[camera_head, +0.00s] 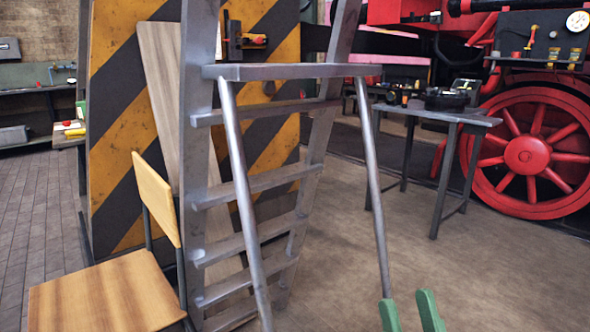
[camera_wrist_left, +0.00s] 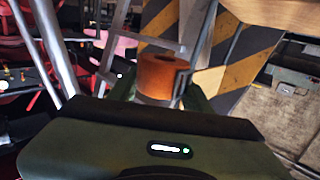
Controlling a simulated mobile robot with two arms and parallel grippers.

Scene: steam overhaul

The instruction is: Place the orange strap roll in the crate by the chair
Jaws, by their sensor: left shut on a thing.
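The orange strap roll (camera_wrist_left: 157,76) shows in the left wrist view, upright between the green fingers of my left gripper (camera_wrist_left: 162,92). My left gripper is shut on it. The left gripper and the roll are not in the head view. My right gripper (camera_head: 411,311) shows at the bottom edge of the head view, its two green fingers apart with nothing between them. The wooden chair (camera_head: 105,292) stands at the lower left of the head view. I do not see a crate in either view.
A grey metal step ladder (camera_head: 246,188) stands right of the chair, before a yellow-and-black striped panel (camera_head: 116,120). A metal table (camera_head: 440,112) stands behind it, near a red locomotive wheel (camera_head: 525,155). The floor at lower right is clear.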

